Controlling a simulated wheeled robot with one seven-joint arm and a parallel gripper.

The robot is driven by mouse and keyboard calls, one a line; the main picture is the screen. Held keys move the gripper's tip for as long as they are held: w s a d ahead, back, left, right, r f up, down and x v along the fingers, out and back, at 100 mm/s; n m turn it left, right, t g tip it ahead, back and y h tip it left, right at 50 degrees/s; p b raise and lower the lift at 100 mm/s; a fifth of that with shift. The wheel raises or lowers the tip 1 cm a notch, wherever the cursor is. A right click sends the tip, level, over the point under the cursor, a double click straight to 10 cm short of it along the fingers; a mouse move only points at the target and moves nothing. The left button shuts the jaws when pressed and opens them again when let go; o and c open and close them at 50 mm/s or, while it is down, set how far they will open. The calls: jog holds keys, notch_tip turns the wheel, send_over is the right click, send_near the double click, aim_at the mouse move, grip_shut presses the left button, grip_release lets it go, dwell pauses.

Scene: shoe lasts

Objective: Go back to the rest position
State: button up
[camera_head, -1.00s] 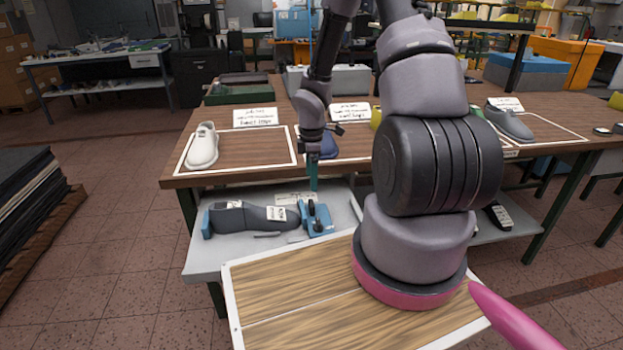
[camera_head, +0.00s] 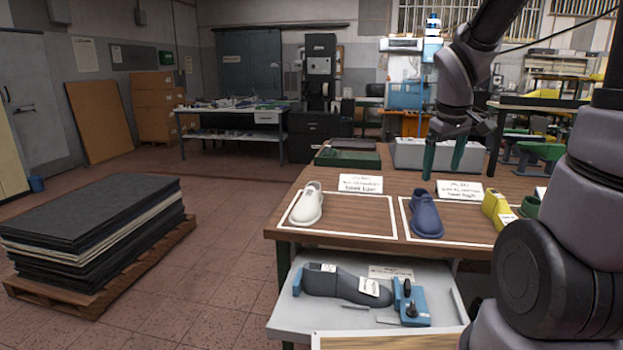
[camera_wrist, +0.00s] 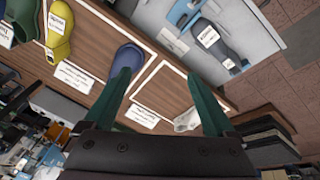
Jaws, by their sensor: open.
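My gripper (camera_head: 443,160) has two dark green fingers, spread apart with nothing between them. It hangs above the back of the wooden workbench (camera_head: 385,245). A white shoe last (camera_head: 307,204) lies in a white-outlined area on the left, and a blue one (camera_head: 426,214) lies in the area to its right. In the wrist view my gripper (camera_wrist: 163,95) is open, with the blue last (camera_wrist: 129,57) near one finger and the white last (camera_wrist: 187,120) near the other.
A grey lower shelf (camera_head: 345,322) holds a dark grey last (camera_head: 345,285) and a blue clamp-like fixture (camera_head: 410,302). A green tray (camera_head: 347,158) and a grey case (camera_head: 437,155) stand at the bench's back. A pallet of dark sheets (camera_head: 92,235) is on the left; the floor between is clear.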

jog(key=s+a+r+m+t+y, duration=0.3)
jog(key=s+a+r+m, duration=0.2)
jog(key=s+r, duration=0.8)
jog(key=m, duration=0.3)
jog(key=shift+t, duration=0.3)
